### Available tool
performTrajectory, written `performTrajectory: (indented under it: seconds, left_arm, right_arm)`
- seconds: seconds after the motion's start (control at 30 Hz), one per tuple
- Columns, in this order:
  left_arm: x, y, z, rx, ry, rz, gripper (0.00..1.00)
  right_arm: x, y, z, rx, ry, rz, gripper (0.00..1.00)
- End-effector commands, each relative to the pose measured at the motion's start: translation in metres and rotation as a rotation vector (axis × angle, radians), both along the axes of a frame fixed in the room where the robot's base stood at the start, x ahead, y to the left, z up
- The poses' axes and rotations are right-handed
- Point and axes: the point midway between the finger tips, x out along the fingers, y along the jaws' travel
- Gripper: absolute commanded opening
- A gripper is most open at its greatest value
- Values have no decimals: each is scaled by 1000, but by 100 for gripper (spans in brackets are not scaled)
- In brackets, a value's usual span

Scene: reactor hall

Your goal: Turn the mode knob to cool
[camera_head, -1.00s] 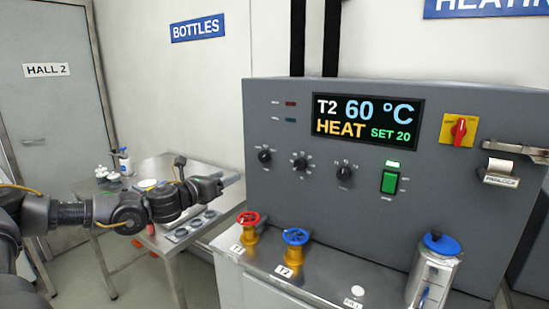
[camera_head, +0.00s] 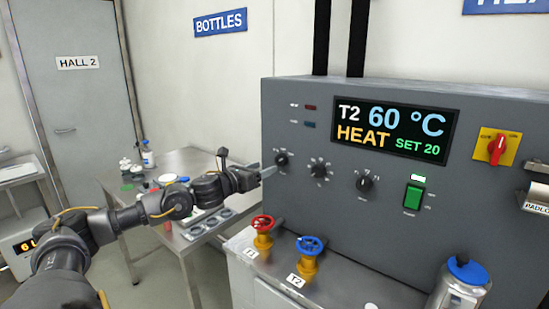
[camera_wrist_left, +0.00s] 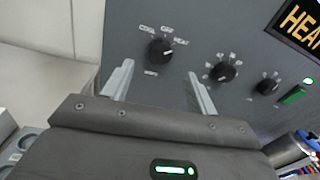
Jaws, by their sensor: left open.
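The mode knob (camera_head: 281,159) is the leftmost black knob on the grey control panel. In the left wrist view the mode knob (camera_wrist_left: 160,51) has small labels around it, with COOL at its upper left, OFF above and HEAT at its right. The panel display (camera_head: 391,130) reads T2, 60 °C, HEAT and SET 20. My left gripper (camera_head: 268,171) is open and empty, just left of the mode knob and close to the panel. In the left wrist view its fingers (camera_wrist_left: 160,86) stand apart below the knob, not around it. My right gripper is not in view.
Two more knobs (camera_head: 319,169) (camera_head: 366,183) and a green switch (camera_head: 413,197) are to the right. Red (camera_head: 263,224) and blue (camera_head: 310,245) valve wheels stand below. A side table (camera_head: 190,160) with bottles is behind my arm.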

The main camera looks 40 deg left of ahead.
Motion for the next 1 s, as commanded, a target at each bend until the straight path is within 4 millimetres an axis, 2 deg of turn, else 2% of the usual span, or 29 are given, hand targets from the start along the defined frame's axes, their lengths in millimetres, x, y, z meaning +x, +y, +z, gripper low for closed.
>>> performTrajectory:
  seconds: [0.03,0.1,0.3,0.4,0.8,0.87,1.0]
  left_arm:
    - [9,-2,7,-7,-4,-2,58]
    - [21,-3,6,-6,-2,-2,58]
    - [52,-4,3,-4,1,-1,58]
    - [60,-4,2,-2,1,-2,58]
    - [67,-5,-1,1,3,-2,58]
    - [67,-5,-1,0,3,-2,53]
    - [67,-5,-1,0,3,-2,34]
  right_arm:
    - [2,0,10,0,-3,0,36]
    - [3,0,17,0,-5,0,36]
    - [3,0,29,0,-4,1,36]
    - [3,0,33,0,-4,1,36]
    - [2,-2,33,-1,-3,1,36]
    - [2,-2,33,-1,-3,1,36]
    - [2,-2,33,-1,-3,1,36]
